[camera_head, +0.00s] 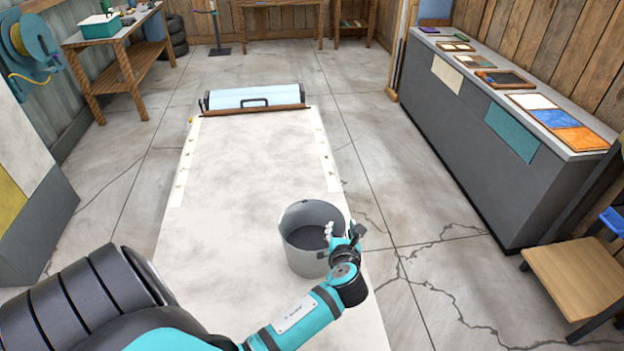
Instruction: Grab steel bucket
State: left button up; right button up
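The steel bucket (299,262) is grey, round and open at the top. Part of the right side of the bucket is hidden behind the gripper and wrist. I cannot tell whether the fingers touch the rim or how far apart they are. My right gripper is out of view.
A grey counter (462,137) with sample boards runs along the right. A wooden stool (577,277) stands at lower right. A wooden workbench (130,62) is at back left. Most of the pale surface is clear.

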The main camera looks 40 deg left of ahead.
pick_arm(q)
grip_shut()
jog(key=shift+r, duration=0.15)
dwell(0.4)
